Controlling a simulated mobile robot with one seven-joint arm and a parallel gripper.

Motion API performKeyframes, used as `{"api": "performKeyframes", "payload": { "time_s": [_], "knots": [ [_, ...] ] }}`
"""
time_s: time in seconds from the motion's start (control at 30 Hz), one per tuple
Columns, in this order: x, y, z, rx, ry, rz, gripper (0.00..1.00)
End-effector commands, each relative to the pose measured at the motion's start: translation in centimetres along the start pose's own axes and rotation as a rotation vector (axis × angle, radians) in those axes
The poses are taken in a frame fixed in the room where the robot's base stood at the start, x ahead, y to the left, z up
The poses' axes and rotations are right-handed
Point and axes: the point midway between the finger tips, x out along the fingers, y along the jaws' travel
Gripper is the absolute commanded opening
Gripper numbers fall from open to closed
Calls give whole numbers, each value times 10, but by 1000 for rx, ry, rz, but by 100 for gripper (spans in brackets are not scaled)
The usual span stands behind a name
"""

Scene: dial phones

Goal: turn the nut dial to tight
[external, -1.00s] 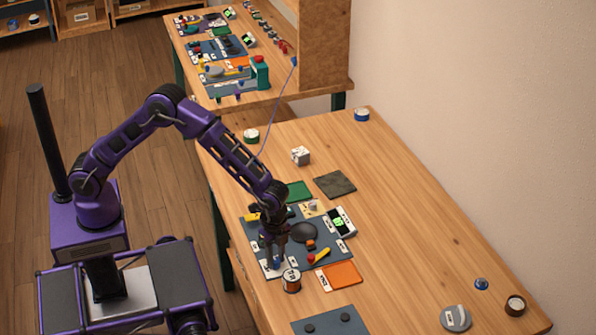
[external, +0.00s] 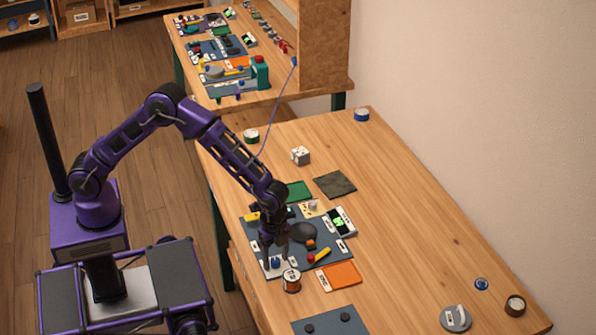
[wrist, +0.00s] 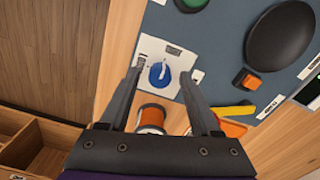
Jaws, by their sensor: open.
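The nut dial is a blue round knob (wrist: 159,75) on a white plate (wrist: 180,55) with small dark labels. In the external view the blue knob (external: 276,262) shows at the near left corner of the grey-blue mat. My gripper (wrist: 161,80) is open, pointing down, with one finger to each side of the knob in the wrist view. In the external view my gripper (external: 275,259) is over the plate. I cannot tell whether the fingers touch the knob. The label text is too small to read.
A spool (external: 291,281) stands close beside the plate. A dark round pad (wrist: 280,35), a red-orange button (wrist: 247,80) and a yellow piece (wrist: 234,111) lie to the right. An orange pad (external: 339,276) lies nearby. The table's right side is mostly clear.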

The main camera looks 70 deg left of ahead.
Motion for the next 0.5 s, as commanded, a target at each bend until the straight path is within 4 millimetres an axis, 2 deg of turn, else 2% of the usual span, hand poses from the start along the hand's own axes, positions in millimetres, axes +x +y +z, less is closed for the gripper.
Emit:
{"api": "performKeyframes", "payload": {
  "time_s": [0.17, 0.27, 0.5],
  "knots": [
    [-4, 0, 0, 0, 1, -1, 64],
    [-17, -1, -1, 0, 3, -3, 64],
    [-71, -1, 0, -2, 4, -4, 64]
  ]
}}
